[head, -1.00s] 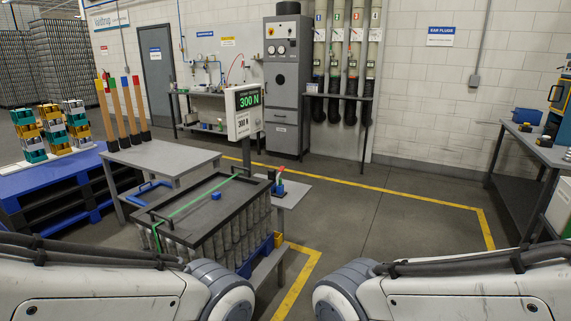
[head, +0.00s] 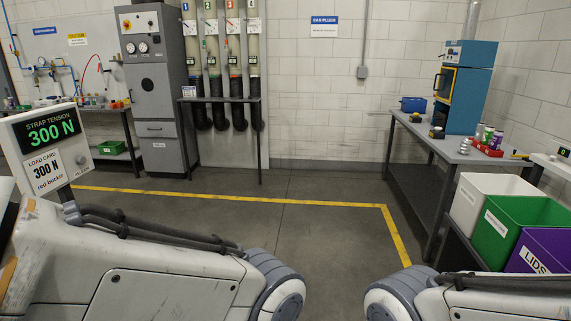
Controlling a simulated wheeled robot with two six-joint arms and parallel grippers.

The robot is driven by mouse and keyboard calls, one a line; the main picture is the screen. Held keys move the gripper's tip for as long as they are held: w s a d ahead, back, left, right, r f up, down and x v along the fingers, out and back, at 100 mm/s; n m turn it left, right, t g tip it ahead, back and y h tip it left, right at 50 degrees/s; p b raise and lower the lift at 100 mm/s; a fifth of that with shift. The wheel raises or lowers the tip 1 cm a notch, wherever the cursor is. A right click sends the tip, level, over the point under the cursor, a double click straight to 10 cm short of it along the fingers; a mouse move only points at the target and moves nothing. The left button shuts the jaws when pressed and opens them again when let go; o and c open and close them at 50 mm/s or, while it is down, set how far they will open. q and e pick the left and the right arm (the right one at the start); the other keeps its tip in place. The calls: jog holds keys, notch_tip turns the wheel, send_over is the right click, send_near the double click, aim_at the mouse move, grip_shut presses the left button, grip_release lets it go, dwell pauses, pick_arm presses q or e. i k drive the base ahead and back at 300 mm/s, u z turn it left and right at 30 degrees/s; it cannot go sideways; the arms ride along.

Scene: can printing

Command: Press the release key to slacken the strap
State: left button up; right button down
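The strap tension display (head: 45,143) stands at the left edge of the head view. The strapped crate, the green strap and the release key are out of view now. My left arm crosses the lower left and my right arm enters at the lower right. Neither gripper is in view.
A grey bench (head: 445,150) with a blue machine (head: 465,85) stands at right. White (head: 484,215), green (head: 513,245) and purple (head: 548,252) bins stand by it. A grey cabinet (head: 160,100) is at the back. The floor (head: 310,235) inside the yellow line is clear.

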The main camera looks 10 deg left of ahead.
aim_at(80, 159)
jog(key=u, duration=0.3)
jog(key=i, duration=1.5)
jog(key=u, duration=1.2)
jog(key=i, duration=0.75)
jog(key=u, duration=0.45)
